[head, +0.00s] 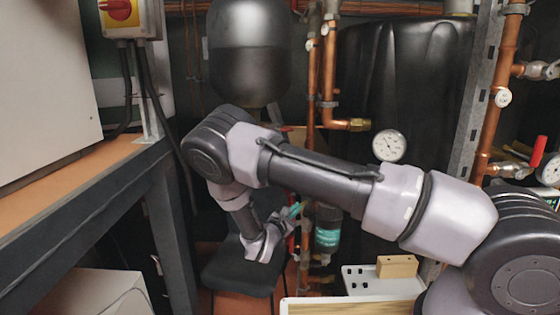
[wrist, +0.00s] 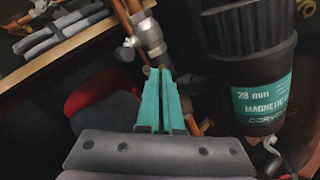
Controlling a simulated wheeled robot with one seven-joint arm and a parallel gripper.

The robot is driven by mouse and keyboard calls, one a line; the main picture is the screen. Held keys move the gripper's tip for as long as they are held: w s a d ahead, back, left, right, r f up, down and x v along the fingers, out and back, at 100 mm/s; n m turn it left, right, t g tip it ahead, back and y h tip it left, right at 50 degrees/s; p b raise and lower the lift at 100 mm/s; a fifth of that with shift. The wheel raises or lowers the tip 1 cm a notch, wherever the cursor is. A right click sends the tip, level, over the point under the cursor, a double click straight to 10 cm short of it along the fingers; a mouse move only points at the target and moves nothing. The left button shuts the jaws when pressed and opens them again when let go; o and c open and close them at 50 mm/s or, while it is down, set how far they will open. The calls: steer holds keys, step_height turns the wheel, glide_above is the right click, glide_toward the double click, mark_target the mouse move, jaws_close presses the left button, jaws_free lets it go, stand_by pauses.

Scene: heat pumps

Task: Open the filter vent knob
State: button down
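The magnetic filter (head: 327,237) is a dark canister with a teal label, hanging low behind my arm in the head view. In the wrist view the filter (wrist: 250,65) fills the right side. My gripper (wrist: 160,72) has teal fingers close together with only a thin dark gap and nothing clearly held. The fingertips are left of the filter, by a metal pipe fitting. In the head view my gripper (head: 294,211) is just left of the filter. I cannot clearly pick out the vent knob; a small metal fitting (wrist: 270,144) shows below the filter.
Copper pipes (head: 313,90) run vertically behind my arm. A pressure gauge (head: 389,145) is right of them. A workbench (head: 85,190) stands at the left. A white tray (head: 360,280) with a wooden block (head: 397,266) lies low at the right. A valve fitting (wrist: 148,35) is beyond the fingertips.

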steer(key=shift+a, duration=0.15)
steer(key=v, duration=0.6)
steer(key=shift+r, duration=0.4)
